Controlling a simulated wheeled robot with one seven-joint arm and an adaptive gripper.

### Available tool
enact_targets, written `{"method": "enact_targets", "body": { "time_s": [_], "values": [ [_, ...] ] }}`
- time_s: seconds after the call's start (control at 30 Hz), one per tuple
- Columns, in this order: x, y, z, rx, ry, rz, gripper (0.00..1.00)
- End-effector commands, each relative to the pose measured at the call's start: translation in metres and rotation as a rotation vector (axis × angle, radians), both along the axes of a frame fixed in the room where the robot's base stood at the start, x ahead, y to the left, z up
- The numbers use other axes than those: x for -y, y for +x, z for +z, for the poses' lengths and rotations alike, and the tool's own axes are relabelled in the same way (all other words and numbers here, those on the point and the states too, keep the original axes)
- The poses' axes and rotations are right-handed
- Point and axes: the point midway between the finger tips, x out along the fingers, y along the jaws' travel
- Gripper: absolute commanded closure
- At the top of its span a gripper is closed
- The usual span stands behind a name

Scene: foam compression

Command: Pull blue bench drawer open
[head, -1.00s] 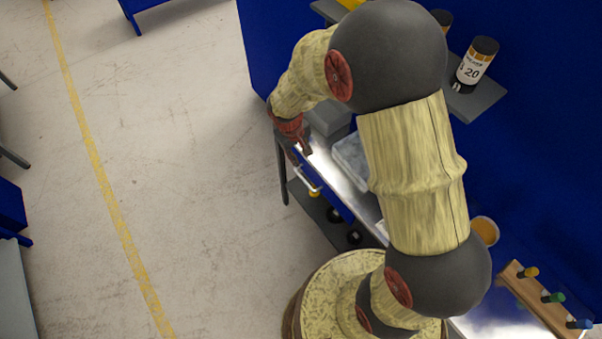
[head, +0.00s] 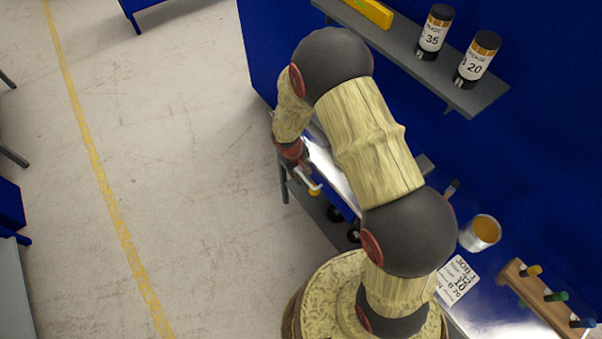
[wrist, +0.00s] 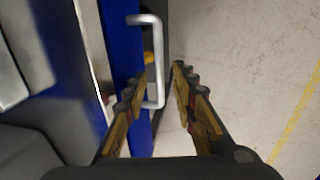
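The blue drawer front (head: 343,205) is on the bench's left side in the head view, below the shiny top. It also shows as a blue strip (wrist: 122,50) in the wrist view. Its pale, U-shaped bar handle (head: 308,183) stands out from it, and shows in the wrist view (wrist: 159,50). My gripper (wrist: 159,78) is open, with one finger on each side of the lower handle bar. No clear grip shows. In the head view my gripper (head: 294,162) is at the handle's far end, partly hidden by my arm.
A shelf (head: 400,45) with two labelled canisters and a yellow item is above the bench. A cup (head: 481,233), a written card (head: 458,279) and a wooden rack (head: 540,300) lie on the bench top. The floor (head: 185,130) to the left is clear.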

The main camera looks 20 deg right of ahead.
Motion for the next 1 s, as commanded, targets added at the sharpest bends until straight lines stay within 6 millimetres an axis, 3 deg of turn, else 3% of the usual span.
{"method": "enact_targets", "body": {
  "time_s": [0.27,0.73,1.0],
  "values": [
    [0.0002,0.0003,-0.0005,0.0,0.0,0.0,0.74],
    [0.0001,0.0003,-0.0005,0.0,0.0,0.001,1.0],
    [0.0001,0.0003,-0.0005,0.0,0.0,0.001,1.0]
  ]
}}
